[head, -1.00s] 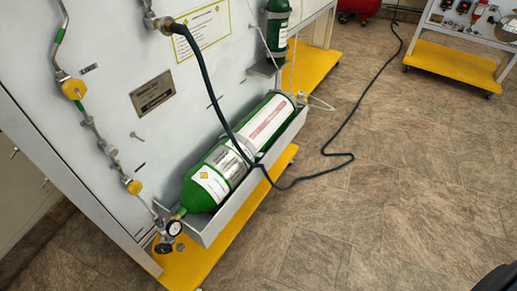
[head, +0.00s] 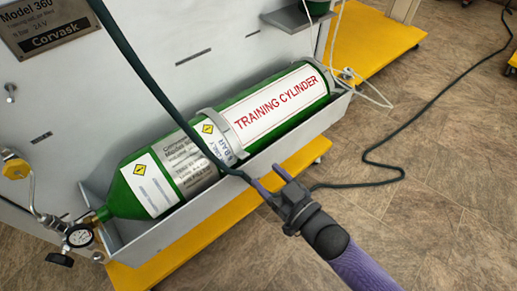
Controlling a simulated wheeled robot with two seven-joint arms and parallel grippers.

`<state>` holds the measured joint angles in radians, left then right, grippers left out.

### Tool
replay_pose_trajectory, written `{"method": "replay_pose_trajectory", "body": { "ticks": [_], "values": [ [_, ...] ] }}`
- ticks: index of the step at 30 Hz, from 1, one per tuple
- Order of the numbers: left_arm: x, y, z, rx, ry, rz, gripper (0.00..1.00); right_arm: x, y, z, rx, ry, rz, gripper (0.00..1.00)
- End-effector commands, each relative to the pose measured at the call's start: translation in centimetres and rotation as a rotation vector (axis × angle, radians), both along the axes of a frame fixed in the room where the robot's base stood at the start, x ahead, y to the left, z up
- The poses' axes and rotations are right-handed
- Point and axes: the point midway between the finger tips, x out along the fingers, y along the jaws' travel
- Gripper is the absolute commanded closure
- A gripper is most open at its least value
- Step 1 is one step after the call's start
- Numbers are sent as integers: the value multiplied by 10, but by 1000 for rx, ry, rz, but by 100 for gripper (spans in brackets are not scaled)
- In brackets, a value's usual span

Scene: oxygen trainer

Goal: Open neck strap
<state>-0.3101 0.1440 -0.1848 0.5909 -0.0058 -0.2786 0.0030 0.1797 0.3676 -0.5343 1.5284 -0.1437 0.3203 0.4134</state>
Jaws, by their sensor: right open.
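A green cylinder (head: 178,187) marked "TRAINING CYLINDER" lies in a grey tray (head: 180,220) against the panel. A grey strap (head: 226,146) crosses around its middle, and another grey band (head: 320,68) sits near its far end. I cannot tell which is the neck strap, or whether either is fastened. My right gripper (head: 268,179) is open and empty, coming from the lower right. Its two fingertips are by the tray's front edge, below and right of the middle strap. Contact cannot be told. My left gripper is not in view.
A dark hose (head: 160,95) hangs across the cylinder to the fingertips, and dark hose also runs over the floor (head: 440,190) on the right. A gauge (head: 80,237) sits at the cylinder's left end. A yellow base (head: 170,265) lies below the tray.

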Motion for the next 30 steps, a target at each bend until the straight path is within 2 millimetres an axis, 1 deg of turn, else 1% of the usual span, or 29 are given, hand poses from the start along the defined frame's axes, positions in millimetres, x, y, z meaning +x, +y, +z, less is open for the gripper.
{"method": "replay_pose_trajectory", "body": {
  "ticks": [1,3,6,9,14,21,23,24,29,30],
  "values": [
    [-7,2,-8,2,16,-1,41,10,8,-5,2,0,0,32],
    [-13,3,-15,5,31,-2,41,25,18,-7,-1,1,0,32],
    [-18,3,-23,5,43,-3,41,42,31,-7,-1,4,-1,32],
    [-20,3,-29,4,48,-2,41,55,40,-6,-2,5,-2,32],
    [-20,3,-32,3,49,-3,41,64,47,-3,-3,4,-2,32],
    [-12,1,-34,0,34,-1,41,65,47,-1,-4,3,-3,32],
    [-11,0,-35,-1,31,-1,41,65,47,-1,-4,3,-3,45],
    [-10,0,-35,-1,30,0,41,65,47,-1,-4,3,-3,54],
    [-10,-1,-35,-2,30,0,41,65,47,-1,-4,4,-3,87],
    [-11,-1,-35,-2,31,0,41,65,47,-1,-4,4,-3,96]
  ]
}}
